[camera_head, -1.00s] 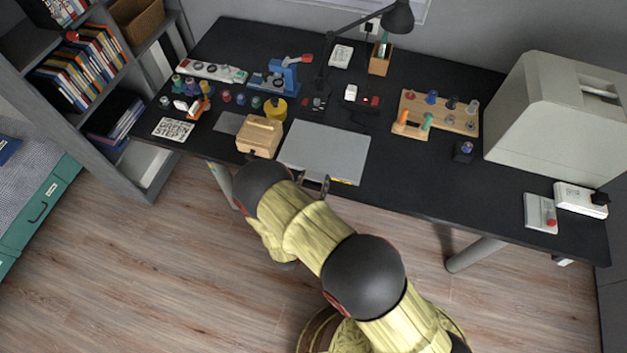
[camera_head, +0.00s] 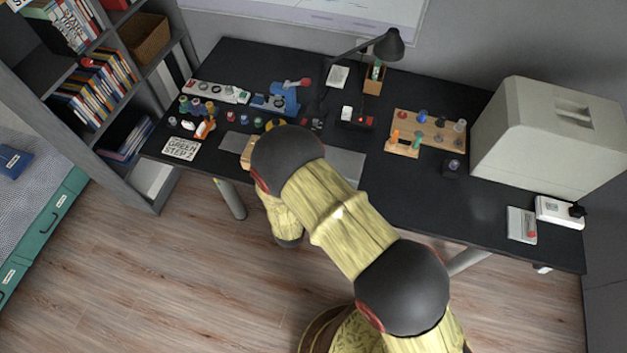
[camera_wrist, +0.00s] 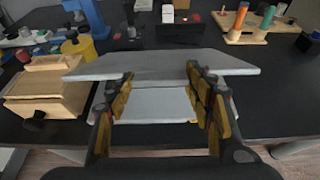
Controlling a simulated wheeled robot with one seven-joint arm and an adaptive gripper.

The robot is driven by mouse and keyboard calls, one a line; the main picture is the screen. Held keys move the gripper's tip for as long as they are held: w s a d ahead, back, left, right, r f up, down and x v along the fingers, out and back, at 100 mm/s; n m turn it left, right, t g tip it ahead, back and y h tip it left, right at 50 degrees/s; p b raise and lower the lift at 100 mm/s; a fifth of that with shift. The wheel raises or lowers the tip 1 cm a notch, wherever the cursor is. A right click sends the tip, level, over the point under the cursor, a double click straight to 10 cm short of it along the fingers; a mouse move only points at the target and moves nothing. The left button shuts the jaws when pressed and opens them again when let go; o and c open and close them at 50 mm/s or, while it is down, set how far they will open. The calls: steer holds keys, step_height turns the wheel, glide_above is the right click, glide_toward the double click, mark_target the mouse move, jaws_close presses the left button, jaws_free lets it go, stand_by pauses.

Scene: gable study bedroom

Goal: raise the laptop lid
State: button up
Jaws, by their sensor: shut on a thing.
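The grey laptop's lid (camera_wrist: 160,64) is tilted up at its near edge, with a gap above the laptop base (camera_wrist: 155,104) in the wrist view. My gripper (camera_wrist: 160,77) is at that near edge, one finger towards each side, and is shut on the lid. The exact contact at the fingertips is hard to see. In the head view my arm covers most of the laptop, and only a grey part of the lid (camera_head: 347,166) shows at its right. My gripper is hidden there.
A wooden box (camera_wrist: 45,92) stands close to the laptop's left. A yellow round object (camera_wrist: 80,48) is behind the box. A pegboard (camera_head: 430,130) lies back right, and a black lamp (camera_head: 388,45) stands behind. The desk right of the laptop is mostly clear.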

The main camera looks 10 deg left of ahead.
steer(key=shift+w+r, duration=0.5)
steer(key=shift+r, duration=0.35)
steer(key=shift+a, duration=0.1)
steer(key=o, duration=1.6)
steer(key=shift+o, duration=0.5)
steer(key=shift+f, duration=0.1)
steer(key=shift+s, duration=0.2)
steer(key=d+v, duration=0.1)
steer(key=v, duration=1)
steer(key=shift+s+a, duration=0.35)
steer(key=shift+a, duration=0.05)
